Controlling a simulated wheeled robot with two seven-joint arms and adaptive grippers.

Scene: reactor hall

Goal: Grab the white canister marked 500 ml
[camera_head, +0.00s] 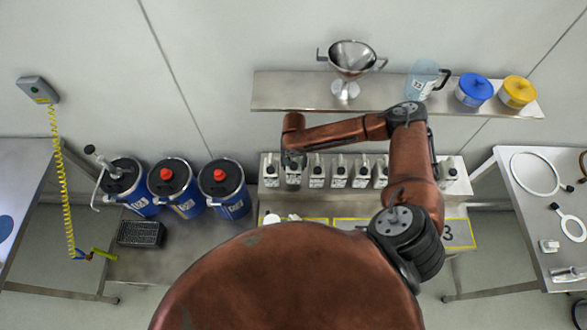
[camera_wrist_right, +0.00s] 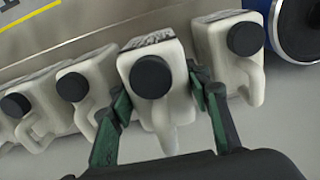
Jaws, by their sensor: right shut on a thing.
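Several white canisters with dark caps stand in a row on a bench below the shelf. My right gripper (camera_head: 292,160) reaches the second canister from the left (camera_head: 293,176). In the right wrist view, the green-padded fingers of my right gripper (camera_wrist_right: 160,110) are shut on this canister (camera_wrist_right: 150,58), one on each side. Neighbouring canisters stand close by, one to the right (camera_wrist_right: 226,70) and one to the left (camera_wrist_right: 95,88). The canisters' labels are too small or turned away to read, so I cannot tell which is marked 500 ml. My left gripper is not in view.
Blue drums (camera_head: 226,187) stand left of the canisters, beside a black crate (camera_head: 141,233). A steel shelf (camera_head: 290,92) above holds a funnel (camera_head: 352,58), a jug (camera_head: 421,80), and blue and yellow pots. Side tables stand left and right. My arm hides part of the bench.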

